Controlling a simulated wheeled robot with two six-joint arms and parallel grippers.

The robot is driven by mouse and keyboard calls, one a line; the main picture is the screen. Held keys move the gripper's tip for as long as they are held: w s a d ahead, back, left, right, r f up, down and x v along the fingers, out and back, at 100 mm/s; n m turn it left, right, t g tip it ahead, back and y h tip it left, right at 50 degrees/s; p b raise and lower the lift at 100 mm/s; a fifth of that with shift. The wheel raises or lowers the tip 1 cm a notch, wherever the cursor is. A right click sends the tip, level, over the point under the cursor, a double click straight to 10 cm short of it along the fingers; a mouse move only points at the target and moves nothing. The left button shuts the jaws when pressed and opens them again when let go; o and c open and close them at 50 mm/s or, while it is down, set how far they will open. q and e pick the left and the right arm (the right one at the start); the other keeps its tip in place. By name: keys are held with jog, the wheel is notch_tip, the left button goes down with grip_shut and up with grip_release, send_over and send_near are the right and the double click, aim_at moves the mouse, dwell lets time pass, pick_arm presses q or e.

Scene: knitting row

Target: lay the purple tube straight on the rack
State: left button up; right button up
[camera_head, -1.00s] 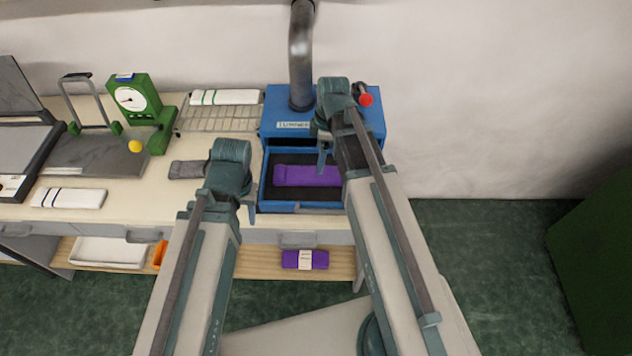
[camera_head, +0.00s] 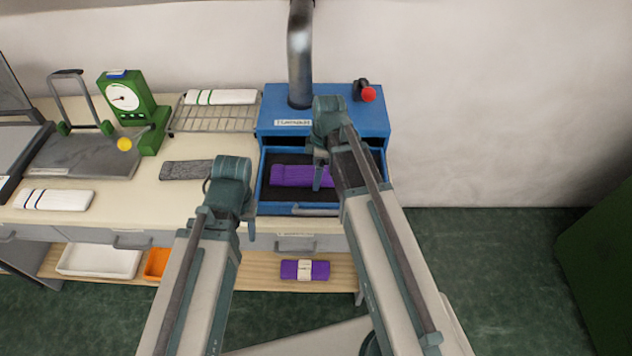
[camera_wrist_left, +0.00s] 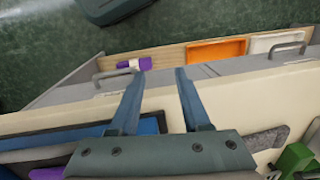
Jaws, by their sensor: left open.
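A purple tube (camera_head: 290,176) lies flat in the open blue drawer of the blue box; my right arm hides its right end. A purple edge also shows at the bottom left of the left wrist view (camera_wrist_left: 46,173). The wire rack (camera_head: 212,120) stands left of the blue box with a white green-striped tube (camera_head: 220,97) on its top. My left gripper (camera_head: 247,225) is at the drawer's left front corner, apart from the tube. Its fingers are spread and empty in the left wrist view (camera_wrist_left: 159,74). My right gripper (camera_head: 320,178) is over the tube; its jaws are not clear.
The blue box (camera_head: 350,97) has a pipe (camera_head: 301,60) and a red knob (camera_head: 368,94). A grey strip (camera_head: 187,170) lies in front of the rack. A green dial scale (camera_head: 128,97) stands left of it. A labelled purple roll (camera_head: 290,270) lies on the lower shelf.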

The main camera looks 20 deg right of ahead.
jog(key=shift+c, duration=0.3)
jog(key=c, duration=1.1)
jog(key=shift+c, duration=0.2)
notch_tip(320, 180, up, 9)
jog(key=p, duration=0.9)
jog(key=shift+r+p, duration=0.2)
jog(key=shift+p, duration=0.2)
